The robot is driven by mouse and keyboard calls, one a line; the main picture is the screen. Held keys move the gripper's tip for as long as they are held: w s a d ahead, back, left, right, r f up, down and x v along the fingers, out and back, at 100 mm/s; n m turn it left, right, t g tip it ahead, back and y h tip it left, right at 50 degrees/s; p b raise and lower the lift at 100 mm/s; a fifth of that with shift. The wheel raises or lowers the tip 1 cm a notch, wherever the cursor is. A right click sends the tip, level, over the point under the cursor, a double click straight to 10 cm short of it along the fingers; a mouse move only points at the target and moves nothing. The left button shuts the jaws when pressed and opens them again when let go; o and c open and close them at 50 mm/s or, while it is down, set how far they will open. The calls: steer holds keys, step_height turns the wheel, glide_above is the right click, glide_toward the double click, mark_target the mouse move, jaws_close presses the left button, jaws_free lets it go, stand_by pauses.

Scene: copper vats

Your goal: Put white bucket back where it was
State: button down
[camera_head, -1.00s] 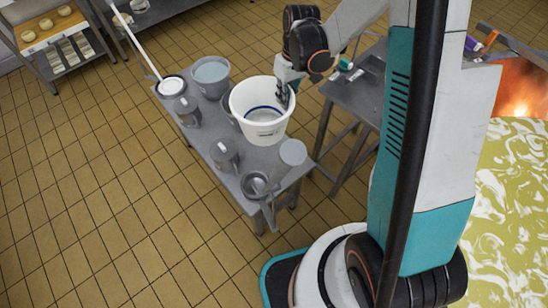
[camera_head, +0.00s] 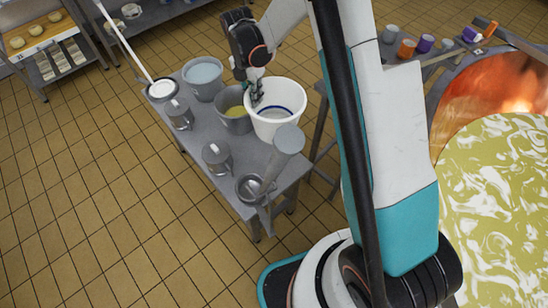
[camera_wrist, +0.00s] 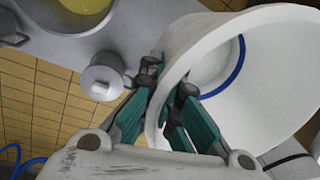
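The white bucket (camera_head: 274,131) has a blue ring inside and is at the right edge of the grey table (camera_head: 203,140), beside a grey bucket with yellow contents (camera_head: 236,124). My gripper (camera_head: 257,98) is at its left rim. In the wrist view, the teal fingers of my gripper (camera_wrist: 165,108) are on either side of the wall of the white bucket (camera_wrist: 262,85), closed on its rim. The bucket looks nearly upright.
A light-blue bucket (camera_head: 203,84), metal jugs (camera_head: 179,115) and a small pan (camera_head: 249,188) share the table. A tall grey utensil (camera_head: 285,150) stands near its front right corner. A large copper vat (camera_head: 490,85) with yellow-white contents is at right. The floor at left is clear.

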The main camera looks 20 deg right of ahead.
step_height(320, 180, down, 20)
steer(key=b, duration=0.7)
steer(key=c, duration=1.8)
jaws_free()
steer(key=shift+f, duration=0.1)
